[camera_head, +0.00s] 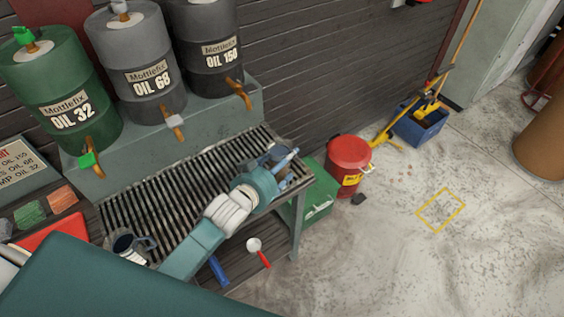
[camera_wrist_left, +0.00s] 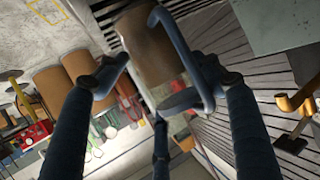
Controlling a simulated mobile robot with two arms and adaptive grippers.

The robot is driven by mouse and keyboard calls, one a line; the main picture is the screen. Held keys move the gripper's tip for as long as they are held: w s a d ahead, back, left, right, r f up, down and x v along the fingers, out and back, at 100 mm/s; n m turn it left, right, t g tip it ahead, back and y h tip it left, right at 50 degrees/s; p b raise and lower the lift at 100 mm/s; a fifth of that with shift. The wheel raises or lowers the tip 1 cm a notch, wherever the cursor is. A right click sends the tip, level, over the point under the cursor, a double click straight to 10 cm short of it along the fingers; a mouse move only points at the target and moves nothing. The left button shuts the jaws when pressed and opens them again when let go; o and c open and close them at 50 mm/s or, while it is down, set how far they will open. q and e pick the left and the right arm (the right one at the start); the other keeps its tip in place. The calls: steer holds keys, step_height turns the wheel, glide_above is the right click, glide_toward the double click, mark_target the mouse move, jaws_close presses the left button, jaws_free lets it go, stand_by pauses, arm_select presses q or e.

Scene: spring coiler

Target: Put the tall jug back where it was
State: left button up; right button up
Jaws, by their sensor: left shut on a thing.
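My left gripper (camera_head: 280,160) is over the right end of the slatted grate (camera_head: 170,205), with its arm reaching in from the lower part of the head view. It is shut on a jug, mostly hidden by the fingers in the head view. In the left wrist view the jug (camera_wrist_left: 146,48) shows a brownish-grey body and a blue handle (camera_wrist_left: 186,50), between my dark blue fingers. I take it for the tall jug. I cannot tell whether it touches the grate. Another dark jug with a handle (camera_head: 128,246) stands at the grate's near left end. My right gripper is not in view.
Green, grey and dark oil drums with taps (camera_head: 178,130) stand behind the grate. A red can (camera_head: 348,155) and a green box (camera_head: 318,195) are right of the bench. A yellow square (camera_head: 441,210) marks open floor. A blue bucket (camera_head: 420,125) stands near the wall.

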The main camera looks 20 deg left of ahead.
arm_select(q)
steer(key=shift+f, duration=0.1)
steer(key=o, duration=1.3)
steer(key=shift+c, duration=0.2)
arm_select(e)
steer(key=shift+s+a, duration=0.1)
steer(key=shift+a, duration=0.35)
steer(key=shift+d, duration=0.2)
arm_select(q)
steer(key=shift+s, duration=0.1)
steer(key=b+v, duration=0.1)
steer(key=v, duration=1.1)
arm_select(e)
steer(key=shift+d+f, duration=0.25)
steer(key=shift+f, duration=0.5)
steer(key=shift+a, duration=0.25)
